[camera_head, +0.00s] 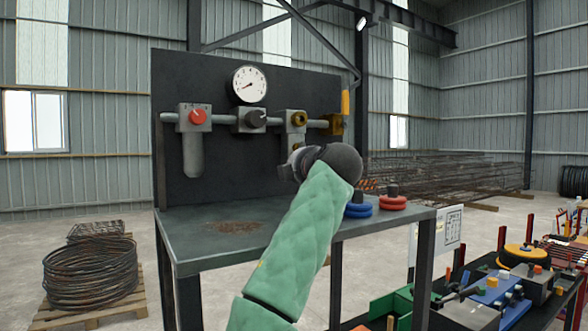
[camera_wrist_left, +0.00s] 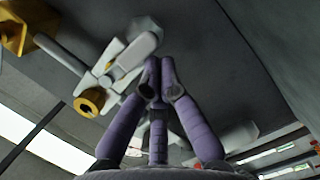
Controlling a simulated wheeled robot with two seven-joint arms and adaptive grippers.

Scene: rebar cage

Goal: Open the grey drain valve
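A grey valve body (camera_head: 293,137) with a gold ring (camera_head: 299,118) sits on the pipe along the dark panel, right of the black knob. In the left wrist view the grey fitting (camera_wrist_left: 107,77) shows a gold-ringed opening (camera_wrist_left: 90,101) and a pale grey lever-like part (camera_wrist_left: 139,50). I take this to be the drain valve. My left gripper (camera_head: 291,165) is just below it in the head view. Its purple fingers (camera_wrist_left: 160,72) are drawn together near the pale part, with nothing visible between them. I cannot tell whether they touch it. My right gripper is not in view.
The pipe also carries a red knob (camera_head: 198,117), a black knob (camera_head: 256,118), a gauge (camera_head: 249,85) and a brass valve (camera_head: 331,125) with a yellow handle (camera_head: 345,102). The bench's left part is mostly clear.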

